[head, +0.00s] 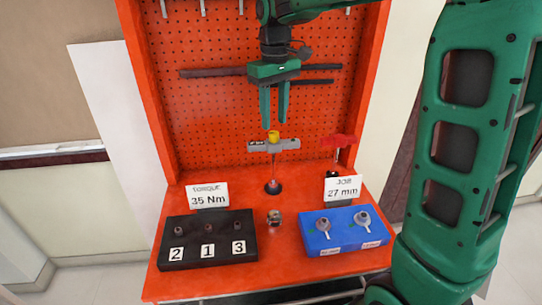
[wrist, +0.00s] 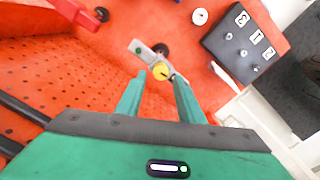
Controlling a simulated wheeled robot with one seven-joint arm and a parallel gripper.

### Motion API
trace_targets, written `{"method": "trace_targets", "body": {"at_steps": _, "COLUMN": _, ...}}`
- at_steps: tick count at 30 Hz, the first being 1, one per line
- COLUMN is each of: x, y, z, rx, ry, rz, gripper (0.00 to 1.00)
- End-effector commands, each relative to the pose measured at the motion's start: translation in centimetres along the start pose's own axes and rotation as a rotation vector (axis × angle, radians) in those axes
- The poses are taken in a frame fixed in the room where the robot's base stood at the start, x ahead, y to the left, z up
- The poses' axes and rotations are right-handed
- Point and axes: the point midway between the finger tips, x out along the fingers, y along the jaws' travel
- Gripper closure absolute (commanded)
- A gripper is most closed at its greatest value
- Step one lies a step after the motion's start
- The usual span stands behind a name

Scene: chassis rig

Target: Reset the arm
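My gripper (head: 274,118) hangs in front of the orange pegboard, fingers pointing down. Its two green fingers are apart with nothing visible between them. In the wrist view, my gripper (wrist: 158,88) shows its fingers spread toward a yellow-knobbed grey tool (wrist: 152,60). That grey tool also shows in the head view (head: 285,144), on a post below the fingertips and apart from them as far as I can tell. My green arm (head: 465,150) fills the right of the head view.
A black block (head: 207,262) numbered 2, 1, 3 and a blue block (head: 345,250) with two metal pieces stand on the orange bench. A metal piece (head: 274,218) sits between them. A red-handled tool (head: 338,142) stands right. Cards read 35 Nm (head: 208,195) and 27 mm (head: 342,188).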

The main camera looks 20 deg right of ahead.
Motion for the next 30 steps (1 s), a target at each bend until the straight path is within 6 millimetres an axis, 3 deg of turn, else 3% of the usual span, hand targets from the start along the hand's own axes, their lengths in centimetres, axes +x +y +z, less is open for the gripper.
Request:
{"method": "trace_targets", "body": {"at_steps": 6, "x": -1.0, "y": 0.0, "z": 0.0, "rx": 0.000, "ry": 0.001, "rz": 0.000, "gripper": 0.66}}
{"method": "trace_targets", "body": {"at_steps": 21, "x": -1.1, "y": 0.4, "z": 0.7, "rx": 0.017, "ry": 0.002, "rz": 0.002, "gripper": 0.66}}
{"method": "trace_targets", "body": {"at_steps": 23, "x": -1.0, "y": 1.1, "z": 1.9, "rx": 0.048, "ry": 0.001, "rz": 0.005, "gripper": 0.66}}
{"method": "trace_targets", "body": {"at_steps": 26, "x": -0.7, "y": 3.0, "z": 5.5, "rx": 0.138, "ry": 0.000, "rz": 0.013, "gripper": 0.66}}
{"method": "trace_targets", "body": {"at_steps": 30, "x": 0.6, "y": 5.9, "z": 13.0, "rx": 0.321, "ry": -0.001, "rz": 0.021, "gripper": 0.66}}
